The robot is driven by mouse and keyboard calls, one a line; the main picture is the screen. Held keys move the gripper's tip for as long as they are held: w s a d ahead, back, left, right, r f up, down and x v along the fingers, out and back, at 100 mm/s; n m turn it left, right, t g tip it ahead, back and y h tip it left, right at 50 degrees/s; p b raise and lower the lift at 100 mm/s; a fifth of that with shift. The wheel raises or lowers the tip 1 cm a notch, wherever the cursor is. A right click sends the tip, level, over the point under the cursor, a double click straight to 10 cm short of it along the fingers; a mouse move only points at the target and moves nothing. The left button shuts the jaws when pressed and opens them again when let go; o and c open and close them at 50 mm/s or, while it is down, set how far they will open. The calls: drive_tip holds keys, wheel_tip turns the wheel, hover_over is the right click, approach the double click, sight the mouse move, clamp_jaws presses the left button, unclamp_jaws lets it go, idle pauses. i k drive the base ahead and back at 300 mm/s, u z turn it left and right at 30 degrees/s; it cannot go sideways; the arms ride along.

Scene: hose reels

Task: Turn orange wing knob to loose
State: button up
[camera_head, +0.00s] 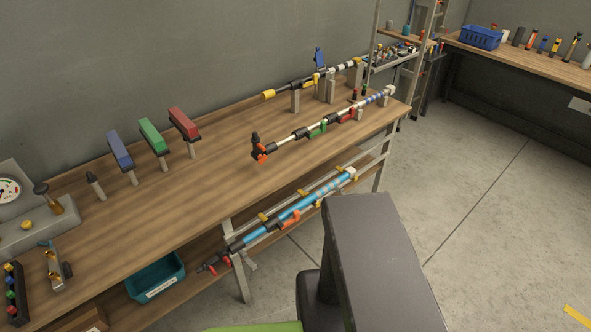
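An orange wing-shaped part (262,152) sits at the left end of a pole with black, white and blue sections (285,143) held above the workbench. Another orange part (290,219) sits on the blue pole (258,233) below the bench edge. I cannot tell for sure which is the wing knob, nor whether either is tight or loose. A dark grey block, probably part of my own body, fills the lower middle. My gripper does not show.
The wooden workbench (110,245) carries red, green and blue blocks on posts (152,137) and a gauge box (30,222). A teal bin (155,277) is on the shelf below. A second bench (520,60) stands at the back right. The concrete floor (490,200) on the right is clear.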

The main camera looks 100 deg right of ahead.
sight(262, 159)
drive_tip(key=z, duration=1.55)
drive_tip(key=i, duration=0.1)
drive_tip(key=u, duration=0.1)
drive_tip(key=k, duration=0.45)
drive_tip(key=z, duration=0.45)
drive_tip(key=i, duration=0.5)
drive_tip(key=u, duration=0.15)
